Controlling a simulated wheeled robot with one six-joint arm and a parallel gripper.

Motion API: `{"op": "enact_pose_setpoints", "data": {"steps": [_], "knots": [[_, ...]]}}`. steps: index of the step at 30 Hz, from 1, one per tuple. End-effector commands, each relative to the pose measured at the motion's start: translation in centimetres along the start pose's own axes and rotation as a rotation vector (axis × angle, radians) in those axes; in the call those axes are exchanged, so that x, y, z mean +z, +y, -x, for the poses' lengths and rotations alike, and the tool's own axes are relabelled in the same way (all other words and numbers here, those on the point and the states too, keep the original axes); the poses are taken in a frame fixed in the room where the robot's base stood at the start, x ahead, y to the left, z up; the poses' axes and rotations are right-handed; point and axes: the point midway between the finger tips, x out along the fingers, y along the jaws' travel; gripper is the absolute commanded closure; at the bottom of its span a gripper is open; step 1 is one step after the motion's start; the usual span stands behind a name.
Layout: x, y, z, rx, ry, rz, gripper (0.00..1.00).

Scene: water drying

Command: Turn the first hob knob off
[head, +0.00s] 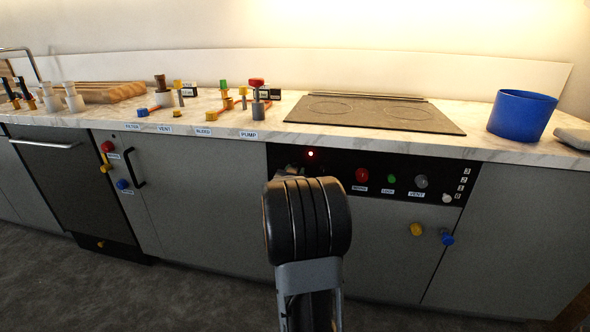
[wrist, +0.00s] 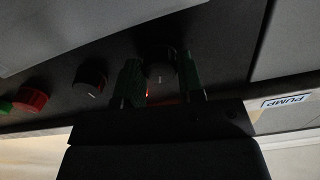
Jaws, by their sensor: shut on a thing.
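The hob's black control panel (head: 398,170) is set in the cabinet front under the hob (head: 375,112). In the wrist view, which looks upside down, my gripper (wrist: 159,72) has its two green fingers on either side of a dark round knob (wrist: 158,58), the end one nearest the PUMP label. A small orange-red glow shows by this knob. A second dark knob (wrist: 89,79) with a pale mark is just beside the fingers, free of them. In the head view my arm hides the gripped knob, and a small red light (head: 311,154) is lit on the panel.
A red button (head: 362,175), a green button (head: 391,179) and a grey knob (head: 421,181) sit farther right on the panel. Yellow (head: 416,229) and blue (head: 447,238) knobs stick out below. A blue bucket (head: 521,114) stands on the counter. Pipe valves stand at the left.

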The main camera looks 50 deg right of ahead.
Motion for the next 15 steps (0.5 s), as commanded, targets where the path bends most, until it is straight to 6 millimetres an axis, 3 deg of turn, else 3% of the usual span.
{"op": "enact_pose_setpoints", "data": {"steps": [15], "knots": [[-0.20, -0.13, -0.02, -0.003, 0.003, 0.317, 0.88]]}}
